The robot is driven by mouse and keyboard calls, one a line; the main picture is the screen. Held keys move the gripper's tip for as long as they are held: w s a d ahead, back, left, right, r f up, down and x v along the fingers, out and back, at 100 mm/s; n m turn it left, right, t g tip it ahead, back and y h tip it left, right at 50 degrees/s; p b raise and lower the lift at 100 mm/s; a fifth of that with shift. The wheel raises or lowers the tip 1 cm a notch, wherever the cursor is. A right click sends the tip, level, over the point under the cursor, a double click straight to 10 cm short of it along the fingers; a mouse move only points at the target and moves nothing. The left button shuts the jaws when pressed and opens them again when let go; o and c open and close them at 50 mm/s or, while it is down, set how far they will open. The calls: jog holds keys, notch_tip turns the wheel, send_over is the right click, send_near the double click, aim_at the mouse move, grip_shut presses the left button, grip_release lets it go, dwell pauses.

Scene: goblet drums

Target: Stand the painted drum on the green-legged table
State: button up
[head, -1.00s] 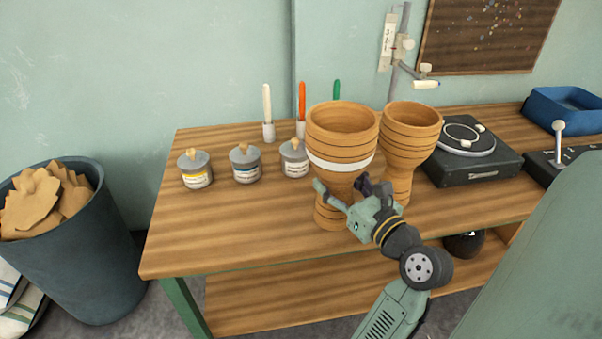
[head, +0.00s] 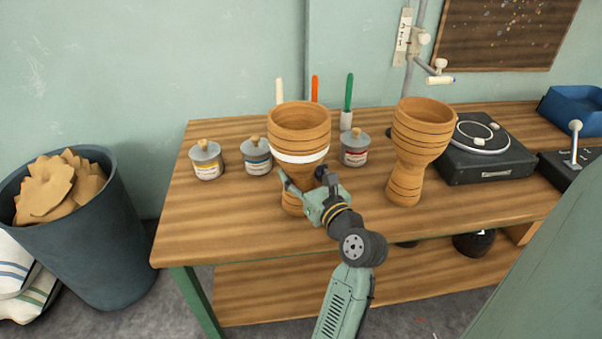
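The painted drum (head: 299,157) is an orange-brown goblet drum with a white band below its ringed bowl. It is upright over the left-middle of the wooden tabletop. My gripper (head: 303,190) reaches from the front and is closed around its narrow waist; the far finger is partly hidden. I cannot tell whether the drum's foot touches the wood. The green-legged table (head: 230,235) has a brown wood top, a lower shelf and a green leg at the front left. A second, plain goblet drum (head: 415,150) without a white band stands upright to the right, apart from the painted one.
A black turntable (head: 485,153) is at the right. The table's front-left top is clear. A bin (head: 95,240) stands left.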

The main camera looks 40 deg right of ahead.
dwell(0.3)
jog(key=o, duration=1.7)
jog(key=shift+r, duration=0.1)
jog(key=s, duration=0.4)
jog(key=s+a, duration=0.1)
jog(key=s, duration=0.3)
jog(key=s+a, duration=0.1)
jog(key=s, duration=0.3)
jog(key=shift+a+b, duration=0.15)
jog(key=shift+b, duration=0.2)
